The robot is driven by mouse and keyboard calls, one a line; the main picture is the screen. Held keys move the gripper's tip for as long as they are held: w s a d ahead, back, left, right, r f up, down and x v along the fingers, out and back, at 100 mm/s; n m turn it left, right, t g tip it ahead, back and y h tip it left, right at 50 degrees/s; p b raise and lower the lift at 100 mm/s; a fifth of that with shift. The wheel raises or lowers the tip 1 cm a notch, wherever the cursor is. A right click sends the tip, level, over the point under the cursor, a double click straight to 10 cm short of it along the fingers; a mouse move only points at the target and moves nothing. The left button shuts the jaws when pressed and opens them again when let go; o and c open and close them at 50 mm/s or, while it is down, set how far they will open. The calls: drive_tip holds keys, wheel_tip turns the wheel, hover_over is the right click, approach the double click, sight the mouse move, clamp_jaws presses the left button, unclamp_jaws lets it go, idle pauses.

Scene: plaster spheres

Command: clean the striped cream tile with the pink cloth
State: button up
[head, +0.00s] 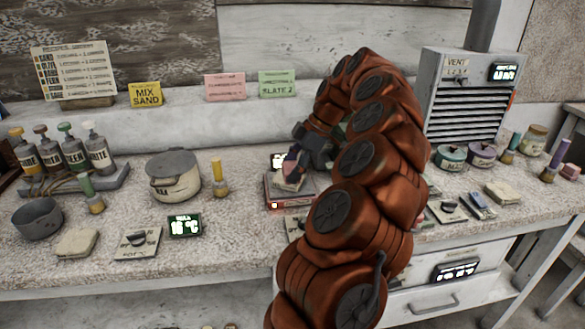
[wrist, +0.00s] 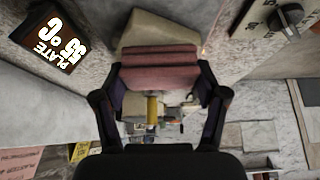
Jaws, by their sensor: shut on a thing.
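My gripper (head: 297,160) reaches to the small hot plate (head: 290,203) in the middle of the bench. In the wrist view its fingers (wrist: 160,84) are on both sides of the folded, dull pink cloth (wrist: 160,61) and shut on it. A plain-looking cream slab (wrist: 164,32) shows just beyond the cloth, partly covered by it; I cannot make out stripes. In the head view a cream piece (head: 290,184) lies on the plate under my fingers. I cannot tell whether the cloth touches it.
The plate's display (wrist: 50,40) and a knob (wrist: 287,20) flank my fingers in the wrist view. A metal vent box (head: 466,100) stands at the right. Loose cream slabs (head: 77,243) lie along the bench.

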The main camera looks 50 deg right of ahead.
sight(284, 162)
drive_tip(key=shift+s+a+b, duration=0.5)
drive_tip(key=shift+s+b, duration=0.05)
drive_tip(key=shift+s, duration=0.15)
drive_tip(key=shift+s+a+f+b, duration=0.2)
drive_tip(key=shift+s+a+b, duration=0.45)
drive_tip(key=shift+s+b, duration=0.2)
drive_tip(key=shift+w+d+r+p, duration=0.15)
drive_tip(key=shift+w+d+p, duration=0.5)
drive_tip(key=shift+w, duration=0.2)
drive_tip(key=shift+w+d+r+p, duration=0.1)
drive_tip(key=shift+w+d+p, duration=0.5)
drive_tip(key=shift+w, duration=0.25)
drive_tip(key=shift+s+a+r+b, duration=0.6)
drive_tip(key=shift+s+r, duration=0.1)
drive_tip(key=shift+s, duration=0.1)
drive_tip(key=shift+w, duration=0.1)
drive_tip(key=shift+w+d+f+p, duration=0.1)
drive_tip(key=shift+w+d+p, duration=0.25)
drive_tip(key=shift+w, duration=0.3)
drive_tip(key=shift+w+d+p, duration=0.2)
drive_tip(key=shift+w+p, duration=0.3)
drive_tip(key=shift+w, duration=0.15)
drive_tip(key=shift+w+d+f+p, duration=0.1)
drive_tip(key=shift+w+d+p, duration=0.25)
drive_tip(key=shift+w, duration=0.3)
